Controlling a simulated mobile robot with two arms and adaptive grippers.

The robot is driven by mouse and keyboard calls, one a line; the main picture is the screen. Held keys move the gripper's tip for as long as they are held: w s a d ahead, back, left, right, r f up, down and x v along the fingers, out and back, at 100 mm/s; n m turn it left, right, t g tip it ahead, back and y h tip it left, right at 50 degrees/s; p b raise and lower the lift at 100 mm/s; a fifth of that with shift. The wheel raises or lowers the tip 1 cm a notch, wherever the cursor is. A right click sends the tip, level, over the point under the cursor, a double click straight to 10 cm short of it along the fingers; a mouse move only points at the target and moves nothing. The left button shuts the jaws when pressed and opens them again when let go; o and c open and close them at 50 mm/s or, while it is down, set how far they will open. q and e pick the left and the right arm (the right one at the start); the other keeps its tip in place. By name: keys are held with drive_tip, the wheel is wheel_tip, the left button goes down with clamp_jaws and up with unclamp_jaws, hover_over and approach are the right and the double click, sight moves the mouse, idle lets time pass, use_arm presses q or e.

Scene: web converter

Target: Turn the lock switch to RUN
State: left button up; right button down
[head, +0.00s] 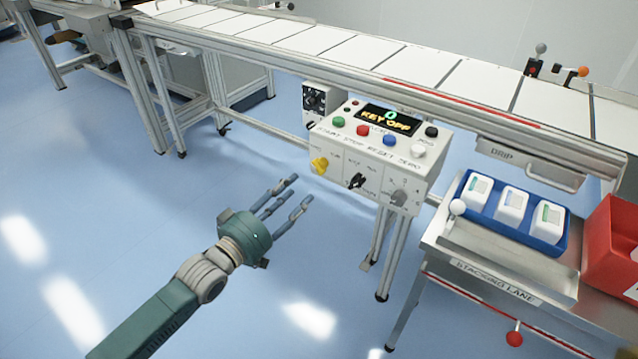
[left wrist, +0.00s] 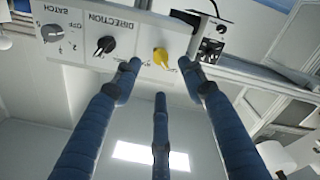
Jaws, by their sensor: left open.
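A control box (head: 385,160) hangs at the conveyor's front, its display reading KEY OFF. On its lower front, a yellow switch (head: 320,164) is at the left, a black knob (head: 356,181) in the middle and a grey knob (head: 398,197) at the right. I take the yellow one for the lock switch; its label is too small to read. My left gripper (head: 297,197) is open and empty, below and left of the yellow switch. In the left wrist view the yellow switch (left wrist: 161,57) appears beyond the spread fingers (left wrist: 158,76), apparently apart from them. My right gripper is not seen.
Coloured buttons line the box's sloped top. A smaller black-and-white unit (head: 318,101) is left of it. A blue tray (head: 512,240) of white packs stands on a metal side table, beside a red bin (head: 612,245). The floor left of the box is clear.

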sight(317, 171)
use_arm(q)
drive_tip(key=b+x, duration=0.1)
drive_tip(key=x, duration=0.8)
drive_tip(key=shift+w+d+r, duration=0.1)
drive_tip(key=shift+w+d, duration=0.4)
drive_tip(key=shift+w, duration=0.15)
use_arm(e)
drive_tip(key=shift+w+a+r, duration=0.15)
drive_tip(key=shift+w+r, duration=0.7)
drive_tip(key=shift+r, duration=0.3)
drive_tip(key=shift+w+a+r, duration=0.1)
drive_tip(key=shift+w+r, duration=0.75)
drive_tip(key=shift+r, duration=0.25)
use_arm(q)
clamp_jaws()
